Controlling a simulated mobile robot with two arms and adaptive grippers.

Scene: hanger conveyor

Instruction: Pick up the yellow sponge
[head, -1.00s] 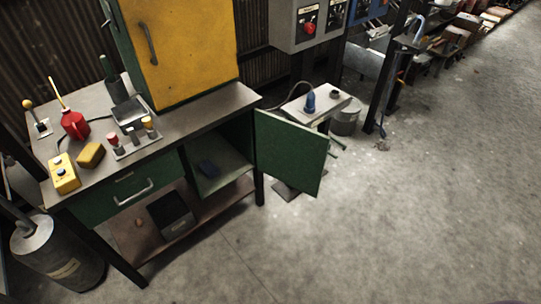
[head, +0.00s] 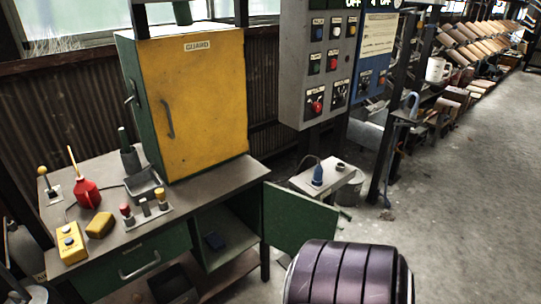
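The yellow sponge is most likely the small yellow block (head: 99,225) lying on the workbench top (head: 205,193). It sits behind and right of the yellow two-button control box (head: 71,243), in front of the red oil can (head: 86,192). A dark ribbed cylindrical part, seemingly of my own arm, rises at the bottom right of the head view. Neither gripper's fingers show, and nothing is seen touching the yellow block.
A yellow guard cabinet (head: 197,100) stands on the bench. A small grey tray (head: 144,184) and a plate with knobs (head: 146,214) lie near the block. The green cupboard door (head: 300,217) stands open to the right. The floor at right is clear.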

